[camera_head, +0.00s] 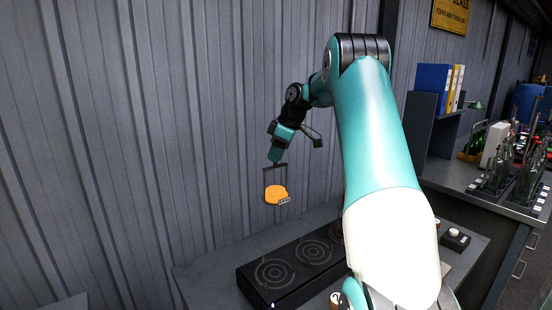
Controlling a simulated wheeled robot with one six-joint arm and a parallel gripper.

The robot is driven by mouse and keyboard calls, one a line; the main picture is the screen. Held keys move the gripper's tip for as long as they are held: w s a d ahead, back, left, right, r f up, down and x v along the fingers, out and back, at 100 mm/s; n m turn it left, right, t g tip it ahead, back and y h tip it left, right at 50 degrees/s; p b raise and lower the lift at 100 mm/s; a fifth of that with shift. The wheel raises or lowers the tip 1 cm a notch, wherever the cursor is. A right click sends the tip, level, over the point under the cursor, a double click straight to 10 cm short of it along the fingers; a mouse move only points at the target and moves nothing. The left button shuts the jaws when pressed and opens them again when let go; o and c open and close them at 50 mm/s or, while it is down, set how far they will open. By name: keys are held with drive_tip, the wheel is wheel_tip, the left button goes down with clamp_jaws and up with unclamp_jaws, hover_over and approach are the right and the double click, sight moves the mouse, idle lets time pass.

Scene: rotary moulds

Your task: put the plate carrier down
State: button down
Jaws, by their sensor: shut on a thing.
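My gripper (277,165) is at the end of my teal arm, in front of the grey ribbed wall. It is shut on a thin dark frame, which I take to be the plate carrier (265,184). An orange round piece (273,194) with a small pale label shows at the frame's lower end. The carrier hangs in the air above the far left part of a grey table (205,281). It appears apart from the table. The fingertips are too small to see in detail.
A black unit (256,289) with several ringed round spots stands on the table below. My arm hides part of it. A small black box (455,239) sits on the table's right.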

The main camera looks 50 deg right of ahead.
sight(276, 201)
wheel_tip(276, 201, down, 17)
drive_tip(key=p, duration=0.3)
drive_tip(key=shift+r, duration=0.2)
drive_tip(key=shift+f, duration=0.15)
drive_tip(key=c, duration=0.8)
unclamp_jaws()
